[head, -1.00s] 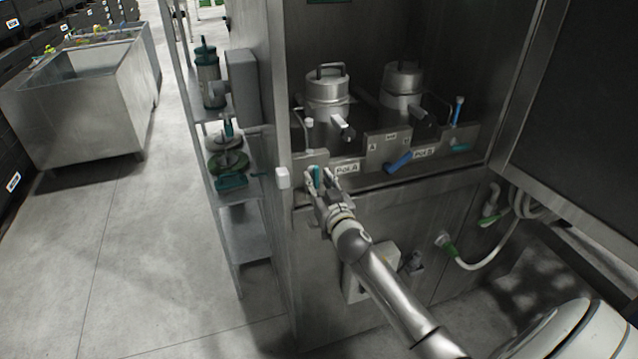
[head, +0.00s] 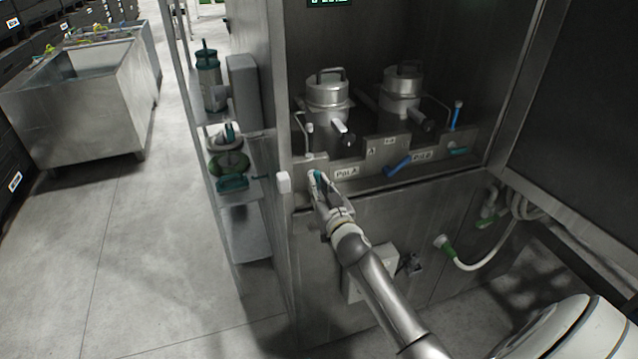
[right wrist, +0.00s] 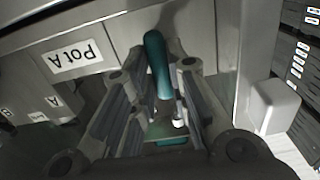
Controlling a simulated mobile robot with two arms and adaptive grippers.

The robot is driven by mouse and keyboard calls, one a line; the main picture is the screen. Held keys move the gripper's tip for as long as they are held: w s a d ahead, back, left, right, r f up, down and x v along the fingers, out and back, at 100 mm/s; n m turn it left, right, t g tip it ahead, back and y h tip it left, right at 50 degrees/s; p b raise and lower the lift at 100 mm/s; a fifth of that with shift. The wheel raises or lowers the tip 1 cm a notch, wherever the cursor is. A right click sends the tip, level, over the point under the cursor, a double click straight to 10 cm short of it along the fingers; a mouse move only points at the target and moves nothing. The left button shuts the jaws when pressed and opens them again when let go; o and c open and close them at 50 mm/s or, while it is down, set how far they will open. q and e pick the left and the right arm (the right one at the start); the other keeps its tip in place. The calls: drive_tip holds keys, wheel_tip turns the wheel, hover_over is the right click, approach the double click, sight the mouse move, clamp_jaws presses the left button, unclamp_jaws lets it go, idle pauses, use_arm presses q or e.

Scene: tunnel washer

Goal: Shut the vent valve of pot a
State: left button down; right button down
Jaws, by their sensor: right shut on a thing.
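Pot A (head: 327,92) is a steel lidded pot in the cabinet, behind a front panel with a "Pot A" label (head: 346,172). A teal valve handle (head: 317,177) is at the left end of this panel, beside the label. It shows upright in the right wrist view (right wrist: 157,65), where the label is upside down (right wrist: 75,58). My right gripper (head: 319,179) is shut on the teal handle, one finger on each side, and partly hides it. The handle's pivot is hard to make out. My left gripper is not in view.
Pot B (head: 402,88) stands to the right, with a blue lever (head: 398,165) on the panel before it. A white box (head: 283,182) sits on the cabinet's left edge, close to my right gripper.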

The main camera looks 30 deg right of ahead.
drive_tip(key=m, duration=0.4)
drive_tip(key=shift+m, duration=0.4)
drive_tip(key=m, duration=0.3)
drive_tip(key=shift+m, duration=1)
drive_tip(key=m+p, duration=0.1)
drive_tip(key=m, duration=0.3)
drive_tip(key=shift+r+m+p, duration=0.1)
drive_tip(key=shift+m+p, duration=0.2)
drive_tip(key=shift+m, duration=0.1)
drive_tip(key=m, duration=0.4)
drive_tip(key=shift+p, duration=0.35)
drive_tip(key=c, duration=2.2)
unclamp_jaws()
drive_tip(key=o, duration=1.6)
drive_tip(key=shift+c, duration=0.2)
